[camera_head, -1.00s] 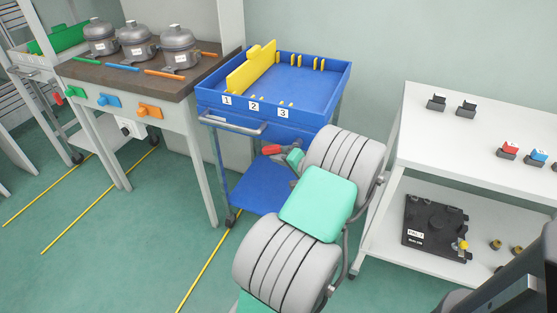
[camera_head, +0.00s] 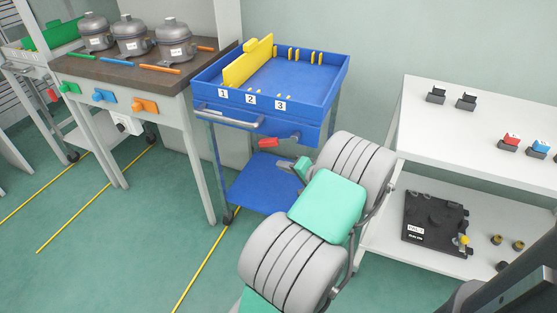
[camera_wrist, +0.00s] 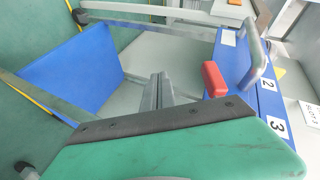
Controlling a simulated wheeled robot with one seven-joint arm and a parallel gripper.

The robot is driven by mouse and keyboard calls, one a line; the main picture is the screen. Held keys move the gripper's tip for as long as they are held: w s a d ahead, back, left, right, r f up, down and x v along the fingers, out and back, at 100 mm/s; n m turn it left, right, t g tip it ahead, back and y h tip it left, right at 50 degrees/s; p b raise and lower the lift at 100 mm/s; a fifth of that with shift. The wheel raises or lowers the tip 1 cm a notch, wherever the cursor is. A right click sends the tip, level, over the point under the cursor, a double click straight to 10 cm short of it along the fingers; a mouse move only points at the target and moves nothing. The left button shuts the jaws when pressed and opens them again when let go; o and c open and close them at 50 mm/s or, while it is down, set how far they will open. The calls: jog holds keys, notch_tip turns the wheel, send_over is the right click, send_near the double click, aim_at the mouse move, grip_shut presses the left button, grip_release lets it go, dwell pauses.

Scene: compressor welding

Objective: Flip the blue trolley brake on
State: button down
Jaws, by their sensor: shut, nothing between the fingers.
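The blue trolley (camera_head: 314,106) stands in the middle of the head view, with numbered slots 1 to 3 and a grey push handle on its front. Its brake shows as a red lever (camera_head: 267,142) below the tray's front edge. In the wrist view the red lever (camera_wrist: 214,79) lies right of my fingers, beside the trolley's numbered front. My gripper (camera_head: 285,165) is below and right of the lever, apart from it. In the wrist view my gripper (camera_wrist: 158,91) is shut and empty. My arm hides the trolley's lower right part in the head view.
The trolley's lower blue shelf (camera_head: 258,184) lies behind my gripper. A white shelf unit (camera_head: 430,128) with small parts stands right. A workbench (camera_head: 150,88) with several compressors stands left. The green floor in front of the trolley is open.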

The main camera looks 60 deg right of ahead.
jog(key=s+a, duration=0.1)
jog(key=s, duration=0.6)
jog(key=shift+s+a+f+p, duration=0.2)
jog(key=shift+s+a+p, duration=0.1)
jog(key=shift+a+p, duration=0.1)
